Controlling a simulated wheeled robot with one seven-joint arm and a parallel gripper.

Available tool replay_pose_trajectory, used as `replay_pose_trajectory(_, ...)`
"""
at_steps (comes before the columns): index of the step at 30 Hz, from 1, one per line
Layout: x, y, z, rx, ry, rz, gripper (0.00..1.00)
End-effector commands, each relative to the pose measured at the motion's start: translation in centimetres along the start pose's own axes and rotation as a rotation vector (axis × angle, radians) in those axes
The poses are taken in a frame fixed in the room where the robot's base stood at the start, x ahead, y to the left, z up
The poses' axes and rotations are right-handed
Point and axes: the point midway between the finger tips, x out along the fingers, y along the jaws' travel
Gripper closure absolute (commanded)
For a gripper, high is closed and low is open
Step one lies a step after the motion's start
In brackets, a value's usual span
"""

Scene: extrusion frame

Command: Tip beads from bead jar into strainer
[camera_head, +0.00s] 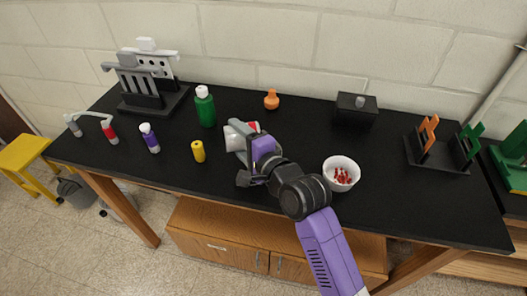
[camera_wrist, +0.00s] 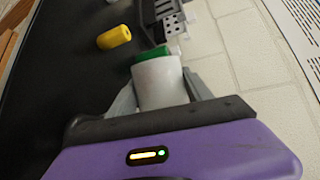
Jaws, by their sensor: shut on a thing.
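My gripper (camera_head: 240,158) is shut on a white jar (camera_head: 233,138), apparently the bead jar, near the middle of the table. A small red patch shows at its far right side in the head view; I cannot tell whether it is beads or a lid. In the wrist view the jar (camera_wrist: 160,82) sits between my gripper's fingers (camera_wrist: 160,93), and its inside is hidden. A white bowl (camera_head: 331,183), apparently the strainer, stands on the table right of my gripper, with red pieces (camera_head: 342,177) in it. My gripper is not over the bowl.
An orange bulb-shaped thing (camera_head: 271,99) and a black box (camera_head: 355,111) are at the back. A dark rack (camera_head: 437,158) stands at right.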

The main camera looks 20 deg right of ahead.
Motion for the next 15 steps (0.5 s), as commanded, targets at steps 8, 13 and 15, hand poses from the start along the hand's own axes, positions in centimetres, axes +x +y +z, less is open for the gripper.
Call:
replay_pose_trajectory(8, -0.01, 0.24, -0.20, 0.034, -0.007, -0.015, 0.83)
replay_pose_trajectory(13, -0.02, 0.37, -0.31, 0.055, -0.012, -0.023, 0.83)
replay_pose_trajectory(15, -0.02, 0.41, -0.34, 0.064, -0.014, -0.026, 0.83)
